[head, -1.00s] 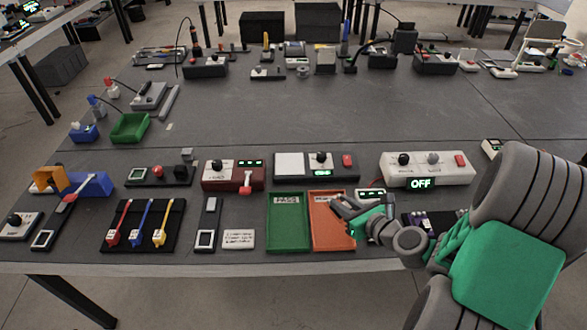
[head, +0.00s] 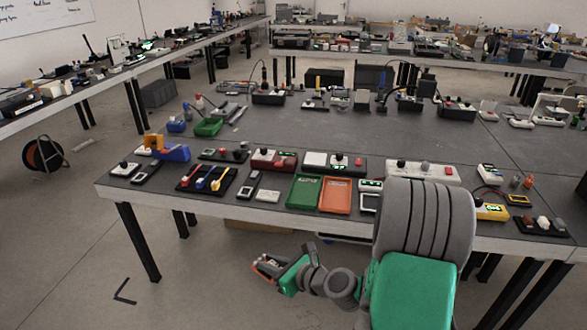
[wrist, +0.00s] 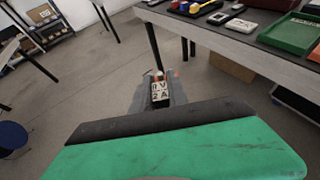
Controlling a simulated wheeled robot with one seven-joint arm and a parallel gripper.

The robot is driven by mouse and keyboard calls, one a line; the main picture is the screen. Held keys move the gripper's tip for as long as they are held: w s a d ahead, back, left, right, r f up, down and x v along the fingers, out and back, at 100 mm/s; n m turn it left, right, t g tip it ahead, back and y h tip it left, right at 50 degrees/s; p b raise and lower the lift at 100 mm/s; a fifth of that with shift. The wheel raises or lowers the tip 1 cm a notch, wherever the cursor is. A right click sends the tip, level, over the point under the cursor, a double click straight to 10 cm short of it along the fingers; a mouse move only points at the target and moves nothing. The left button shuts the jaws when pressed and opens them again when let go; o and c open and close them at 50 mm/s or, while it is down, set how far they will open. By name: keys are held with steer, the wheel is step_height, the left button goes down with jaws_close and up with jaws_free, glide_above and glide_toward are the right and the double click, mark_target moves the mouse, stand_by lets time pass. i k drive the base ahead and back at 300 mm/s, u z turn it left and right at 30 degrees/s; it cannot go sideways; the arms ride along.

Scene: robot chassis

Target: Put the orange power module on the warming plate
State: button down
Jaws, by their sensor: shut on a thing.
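My gripper (head: 266,267) is low in front of the workbench, beyond its front edge and below the top. In the wrist view, its jaws (wrist: 161,78) are shut on a small module (wrist: 160,92) with a white label reading like "8V 2A" and orange bits at its far end. I take it for the orange power module; the jaws hide much of it. A dark unit with a flat white plate (head: 316,159), a knob and a red button stands mid-bench. It may be the warming plate, but I cannot tell for sure.
A green tray (head: 304,191) and an orange tray (head: 336,195) lie near the bench's front edge. A long white unit (head: 422,171) with knobs stands to their right, partly behind my arm. The middle of the bench (head: 330,127) is clear. Open floor lies left of my gripper.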

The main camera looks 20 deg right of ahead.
mark_target(316, 159)
steer(key=u, duration=0.65)
steer(key=i, duration=1.35)
steer(key=z, duration=0.2)
